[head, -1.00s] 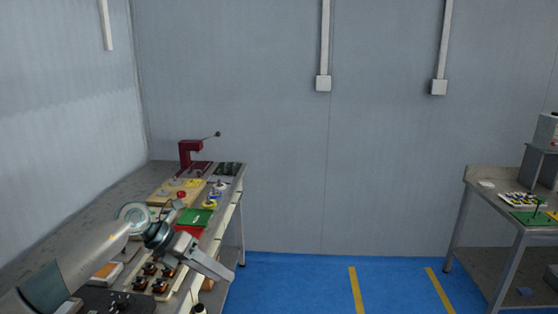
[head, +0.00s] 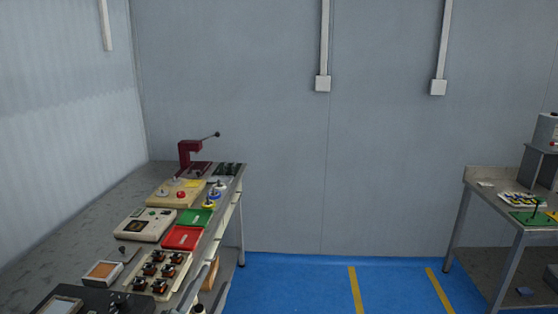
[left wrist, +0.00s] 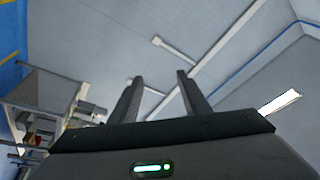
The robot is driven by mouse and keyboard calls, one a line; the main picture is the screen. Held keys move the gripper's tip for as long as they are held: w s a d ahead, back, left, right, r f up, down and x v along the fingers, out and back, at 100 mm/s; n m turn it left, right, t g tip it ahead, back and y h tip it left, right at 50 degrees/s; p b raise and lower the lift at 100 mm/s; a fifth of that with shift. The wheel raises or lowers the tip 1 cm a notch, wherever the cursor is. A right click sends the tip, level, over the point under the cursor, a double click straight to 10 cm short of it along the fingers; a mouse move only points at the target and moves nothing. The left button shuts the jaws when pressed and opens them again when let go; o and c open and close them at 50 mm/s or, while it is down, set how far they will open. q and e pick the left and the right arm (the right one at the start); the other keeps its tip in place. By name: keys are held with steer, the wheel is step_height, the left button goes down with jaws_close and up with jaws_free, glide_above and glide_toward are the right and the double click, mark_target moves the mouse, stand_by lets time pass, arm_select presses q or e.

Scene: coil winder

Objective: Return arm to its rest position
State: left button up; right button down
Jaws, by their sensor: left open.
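My left gripper (left wrist: 158,76) shows in the left wrist view with its two dark fingers spread apart and nothing between them. Behind the fingers are grey wall and pale conduits, and the workbench shows small at the lower left. In the head view, the left arm no longer lies across the bench. Grey bar-like shapes at the bench's front edge may be part of this gripper, but I cannot tell. My right gripper is in neither view.
The left workbench (head: 75,235) carries a red press (head: 190,155), a beige control box (head: 147,224), green (head: 195,217) and red (head: 182,238) trays and a tray of coils (head: 160,275). A second table (head: 480,180) stands right. Blue floor (head: 300,285) between them is clear.

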arm_select(q)
steer(key=s+a+f+n+g+y, duration=0.3)
steer(key=s+a+f+n+g, duration=0.15)
steer(key=s+f, duration=0.45)
steer(key=s+a+f+n+g+y, duration=0.35)
steer(key=s+f+n, duration=0.2)
steer(key=f, duration=0.55)
steer(key=s+f+n+g+h, duration=0.1)
steer(key=s+f+g, duration=0.3)
steer(key=s, duration=0.7)
steer(key=s+f+g, duration=0.4)
steer(key=s+f, duration=0.1)
steer(key=s, duration=0.7)
steer(key=s+d+f+x, duration=0.1)
steer(key=s+x, duration=0.1)
steer(key=x, duration=1)
steer(key=s+d+f+x, duration=0.1)
steer(key=s+d+x, duration=0.15)
steer(key=x, duration=1.05)
steer(key=s+a+f+h, duration=0.1)
steer(key=s+f, duration=1)
steer(key=f, duration=0.5)
steer(key=shift+m, duration=0.3)
